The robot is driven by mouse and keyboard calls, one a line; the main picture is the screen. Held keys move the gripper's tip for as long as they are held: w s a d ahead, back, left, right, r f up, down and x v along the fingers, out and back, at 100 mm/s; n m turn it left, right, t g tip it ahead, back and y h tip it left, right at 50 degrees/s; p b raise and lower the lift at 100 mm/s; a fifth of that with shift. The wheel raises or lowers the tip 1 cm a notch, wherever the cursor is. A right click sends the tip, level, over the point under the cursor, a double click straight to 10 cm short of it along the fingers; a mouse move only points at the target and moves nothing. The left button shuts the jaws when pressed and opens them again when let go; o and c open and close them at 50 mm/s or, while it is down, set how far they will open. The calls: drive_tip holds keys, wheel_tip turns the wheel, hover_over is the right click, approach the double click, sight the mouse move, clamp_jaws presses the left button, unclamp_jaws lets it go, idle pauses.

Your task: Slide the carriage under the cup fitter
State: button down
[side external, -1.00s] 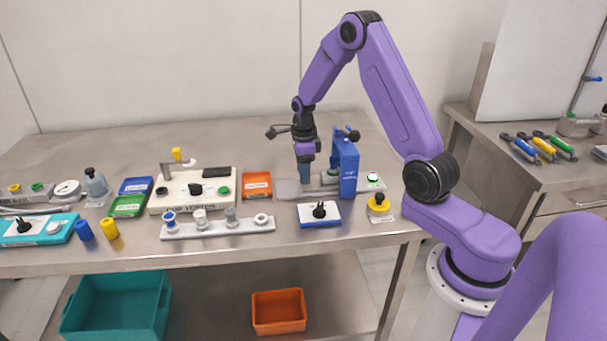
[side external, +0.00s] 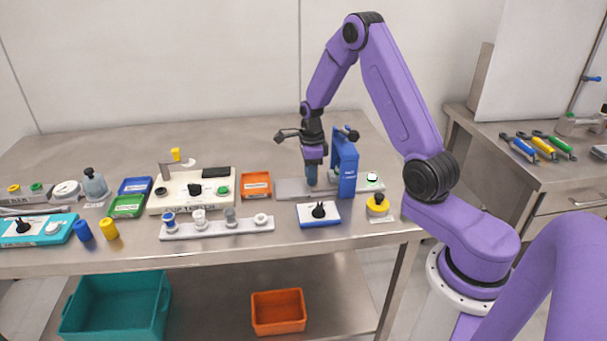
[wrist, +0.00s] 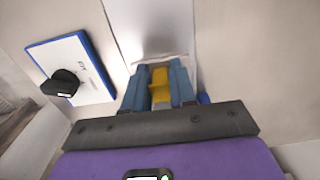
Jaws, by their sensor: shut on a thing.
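The cup fitter is a blue upright press (side external: 347,165) with a dark knob on top, standing over a grey flat rail (side external: 289,188) on the bench. My gripper (side external: 311,183) points down over the rail, just left of the fitter's blue column. In the wrist view its blue fingers (wrist: 160,82) are shut on a yellow tab (wrist: 159,76), apparently the carriage's grip. The rest of the carriage is hidden by the fingers and the gripper body. The rail also shows in the wrist view (wrist: 155,28), running away from the fingers.
In front of the rail sits a white and blue box with a black knob (side external: 319,211). An orange tray (side external: 256,185) lies to the left.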

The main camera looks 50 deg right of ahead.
drive_tip(key=shift+s+d, duration=0.4)
drive_tip(key=shift+d, duration=0.05)
drive_tip(key=c, duration=1)
unclamp_jaws()
drive_tip(key=shift+r, duration=0.15)
drive_tip(key=shift+r, duration=0.3)
wheel_tip(320, 180, up, 17)
drive_tip(key=shift+f, duration=0.2)
